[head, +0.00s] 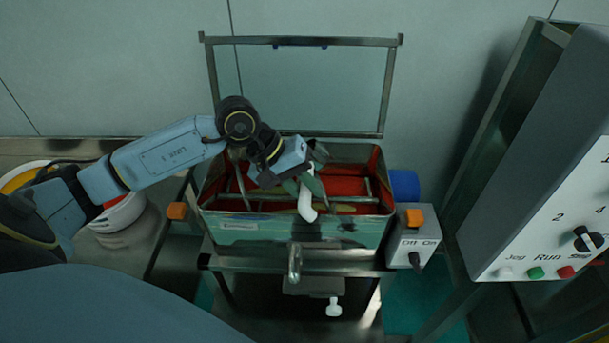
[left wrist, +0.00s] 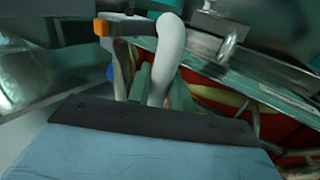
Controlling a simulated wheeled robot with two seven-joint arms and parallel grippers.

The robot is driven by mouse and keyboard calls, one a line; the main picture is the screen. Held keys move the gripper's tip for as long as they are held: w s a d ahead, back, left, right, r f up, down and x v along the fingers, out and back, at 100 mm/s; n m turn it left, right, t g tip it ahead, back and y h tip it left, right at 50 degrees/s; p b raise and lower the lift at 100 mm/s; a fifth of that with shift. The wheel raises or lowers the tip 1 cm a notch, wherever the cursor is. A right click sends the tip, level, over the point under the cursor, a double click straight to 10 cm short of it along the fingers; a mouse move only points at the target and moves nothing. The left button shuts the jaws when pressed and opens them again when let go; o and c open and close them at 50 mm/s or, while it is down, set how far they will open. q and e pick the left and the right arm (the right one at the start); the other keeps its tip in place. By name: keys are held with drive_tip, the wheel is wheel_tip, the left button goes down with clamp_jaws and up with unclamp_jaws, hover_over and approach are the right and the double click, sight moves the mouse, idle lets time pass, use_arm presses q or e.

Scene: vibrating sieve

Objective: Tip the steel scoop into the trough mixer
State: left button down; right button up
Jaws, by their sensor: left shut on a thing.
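The trough mixer (head: 240,229) stands at the centre of the head view, a green trough with a red inside and metal bars across it. Its framed lid (head: 300,90) stands open at the back. My left gripper (head: 306,190) is over the trough, shut on the scoop's white handle (head: 306,206). The handle's curved end points toward the front rim, and it also shows in the left wrist view (left wrist: 168,50). The scoop's steel bowl is mostly hidden behind my gripper, so its tilt and contents cannot be told. My right gripper is out of view.
A white container (head: 120,214) stands on the left bench, partly behind my left arm. An Off/On switch box (head: 414,238) and a blue cylinder (head: 404,187) sit at the trough's right. A large control panel (head: 540,220) stands at far right. A metal spout (head: 294,264) projects in front.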

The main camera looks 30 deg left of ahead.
use_arm(q)
drive_tip(key=shift+w+d+r+g+y+p, duration=0.1)
drive_tip(key=shift+r+g+y+p, duration=0.35)
drive_tip(key=shift+p, duration=1.05)
drive_tip(key=shift+w+d+r+g+y+p, duration=0.15)
drive_tip(key=shift+y+p, duration=0.6)
drive_tip(key=shift+p, duration=0.75)
drive_tip(key=shift+r+g+y+p, duration=0.1)
drive_tip(key=shift+g+y+p, duration=0.35)
drive_tip(key=shift+y, duration=0.35)
drive_tip(key=shift+g+y+p, duration=0.35)
drive_tip(key=shift+g+y, duration=0.2)
drive_tip(key=shift+y, duration=0.35)
drive_tip(key=g+y, duration=0.1)
drive_tip(key=y, duration=0.1)
drive_tip(key=shift+s+y, duration=0.1)
drive_tip(key=shift+y, duration=0.2)
drive_tip(key=shift+a, duration=0.1)
